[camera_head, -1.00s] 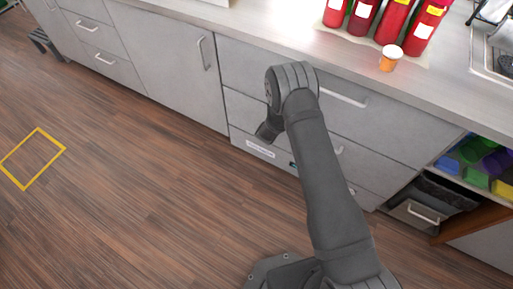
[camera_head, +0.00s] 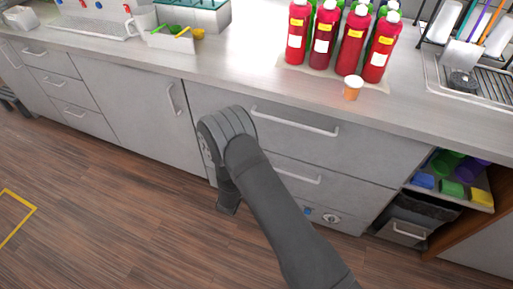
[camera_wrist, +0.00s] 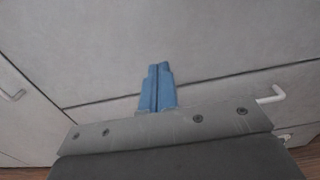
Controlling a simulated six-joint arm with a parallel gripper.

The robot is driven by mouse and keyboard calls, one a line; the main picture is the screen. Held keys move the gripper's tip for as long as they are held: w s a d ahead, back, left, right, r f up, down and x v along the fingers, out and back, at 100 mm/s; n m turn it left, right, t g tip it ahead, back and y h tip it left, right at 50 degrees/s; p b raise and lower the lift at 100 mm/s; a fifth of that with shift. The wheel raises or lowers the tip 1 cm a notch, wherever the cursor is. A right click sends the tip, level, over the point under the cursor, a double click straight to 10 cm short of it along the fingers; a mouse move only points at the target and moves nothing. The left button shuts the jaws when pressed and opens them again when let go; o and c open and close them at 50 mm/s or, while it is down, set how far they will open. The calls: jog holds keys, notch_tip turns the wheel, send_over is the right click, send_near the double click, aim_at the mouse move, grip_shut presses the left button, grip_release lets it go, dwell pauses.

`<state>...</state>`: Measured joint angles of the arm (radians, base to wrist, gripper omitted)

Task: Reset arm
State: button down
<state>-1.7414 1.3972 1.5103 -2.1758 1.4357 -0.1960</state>
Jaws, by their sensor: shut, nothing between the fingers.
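My gripper (camera_wrist: 158,73) shows in the wrist view with its two blue fingers pressed together and nothing between them. It faces the grey cabinet fronts (camera_wrist: 220,40). In the head view my dark arm reaches up from the bottom edge and bends down in front of the drawers (camera_head: 370,145), below the counter. The gripper's fingers are mostly hidden behind the arm there; a small blue spot shows low by the drawers.
On the counter (camera_head: 240,70) stand several red bottles (camera_head: 350,45) and an orange cup with a white lid (camera_head: 352,88). A drying rack (camera_head: 485,80) is at right, scoops (camera_head: 175,35) at left. An open shelf (camera_head: 455,180) holds coloured items.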

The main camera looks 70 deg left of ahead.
aim_at(266, 128)
jog(key=shift+s+d, duration=0.4)
jog(key=shift+d, duration=0.05)
jog(key=x, duration=1.4)
jog(key=shift+w+a, duration=0.1)
jog(key=v, duration=1.1)
jog(key=shift+s+d, duration=0.2)
jog(key=shift+s, duration=0.05)
jog(key=shift+x, duration=5.8)
jog(key=shift+w, duration=0.1)
